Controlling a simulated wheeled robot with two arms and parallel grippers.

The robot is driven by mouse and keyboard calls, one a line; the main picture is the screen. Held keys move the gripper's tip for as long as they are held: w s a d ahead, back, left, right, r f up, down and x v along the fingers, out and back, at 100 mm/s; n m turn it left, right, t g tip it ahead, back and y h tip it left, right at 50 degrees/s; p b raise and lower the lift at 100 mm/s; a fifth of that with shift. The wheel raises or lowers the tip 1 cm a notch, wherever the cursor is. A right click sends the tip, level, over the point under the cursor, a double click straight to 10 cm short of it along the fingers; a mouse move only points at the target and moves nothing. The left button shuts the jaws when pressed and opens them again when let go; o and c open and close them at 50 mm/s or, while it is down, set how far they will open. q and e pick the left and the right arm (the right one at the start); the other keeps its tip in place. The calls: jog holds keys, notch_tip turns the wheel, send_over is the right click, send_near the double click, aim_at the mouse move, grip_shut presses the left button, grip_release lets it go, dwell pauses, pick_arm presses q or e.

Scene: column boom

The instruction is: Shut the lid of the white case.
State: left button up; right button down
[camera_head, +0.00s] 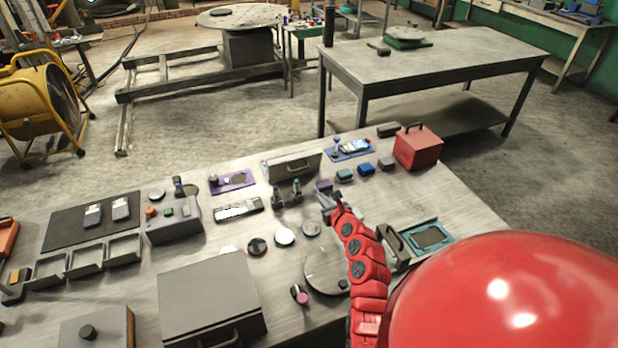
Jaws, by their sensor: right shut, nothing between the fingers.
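No clearly white case stands out. A pale grey panel with a handle (292,168) stands upright near the middle of the bench and looks like a raised lid. Small bottles and dark parts stand just in front of it, and what is below them is too small to tell. My right gripper (336,205) is shut and empty, to the right of and nearer than this panel, apart from it. My red right arm comes in from the lower right and hides part of the bench. My left gripper is not in view.
A large grey box with a front handle (212,295) stands at the near edge. A red box (418,147) is at the back right. Small blue, green and purple blocks lie between the panel and the red box. A round disc (325,270) lies left of my arm.

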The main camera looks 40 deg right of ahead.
aim_at(296, 170)
jog(key=b+x, duration=0.2)
jog(key=x, duration=0.8)
jog(key=shift+w+d+f, duration=0.1)
jog(key=shift+w+f, duration=0.05)
jog(key=shift+w, duration=0.05)
jog(key=shift+w+d+r, duration=0.1)
jog(key=shift+w+r, duration=0.45)
jog(key=shift+w, duration=0.05)
jog(key=shift+w+d, duration=0.1)
jog(key=shift+w, duration=0.25)
jog(key=shift+w+d+r, duration=0.1)
jog(key=shift+w+r, duration=0.3)
jog(key=shift+w, duration=0.2)
jog(key=shift+r, duration=0.15)
